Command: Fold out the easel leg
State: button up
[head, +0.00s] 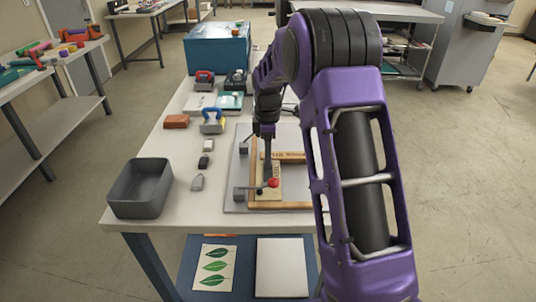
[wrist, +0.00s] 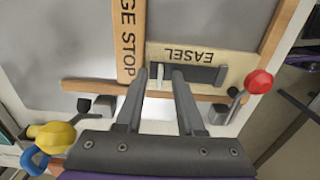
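The easel piece is a cream plate marked EASEL (wrist: 225,57), with a dark slot in it. In the wrist view it lies inside a wooden frame (wrist: 215,92), right of a wooden strip marked "GE STOP" (wrist: 130,45). In the head view the cream plate (head: 262,192) lies on the grey board under my gripper (head: 267,172). In the wrist view my gripper (wrist: 159,75) is open, its fingertips over the plate's left part. A small pale upright tab (wrist: 160,71) shows between the tips. I cannot tell whether the fingers touch it.
A red-ball lever (wrist: 259,83) stands right of the plate; a black clamp (wrist: 103,104) is left. On the table are a grey bin (head: 140,188), small blocks (head: 197,182), a blue-handled tool (head: 212,122) and a large blue box (head: 217,48).

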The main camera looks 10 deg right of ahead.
grip_shut()
dwell(1.3)
